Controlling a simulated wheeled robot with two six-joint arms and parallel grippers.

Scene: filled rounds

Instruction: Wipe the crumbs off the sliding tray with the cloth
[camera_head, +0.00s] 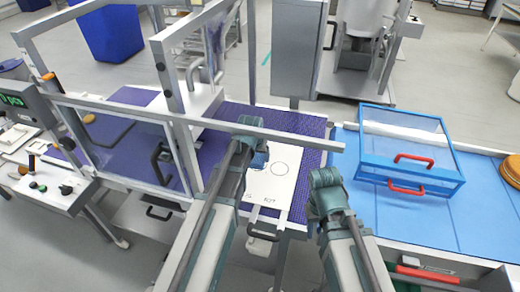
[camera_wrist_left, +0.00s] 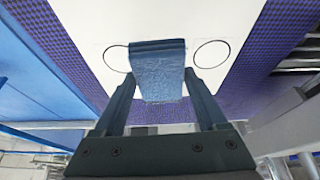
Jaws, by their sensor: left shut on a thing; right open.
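The sliding tray (camera_head: 286,190) is a white plate with drawn circles, lying on the purple table right of the clear guard. It fills the upper middle of the left wrist view (camera_wrist_left: 220,18). My left gripper (camera_head: 252,150) is over the tray and shut on a blue cloth (camera_head: 260,160). In the left wrist view the folded cloth (camera_wrist_left: 158,75) sits between the fingers, with one circle on each side; I cannot tell whether it touches the tray. My right gripper (camera_head: 325,180) is open and empty, right of the tray. No crumbs can be made out.
A framed clear guard (camera_head: 125,140) stands left of the tray, its grey bar (camera_head: 265,132) crossing behind my left gripper. A clear blue-edged box (camera_head: 405,150) with red handles stands on the blue table (camera_head: 420,215) at right.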

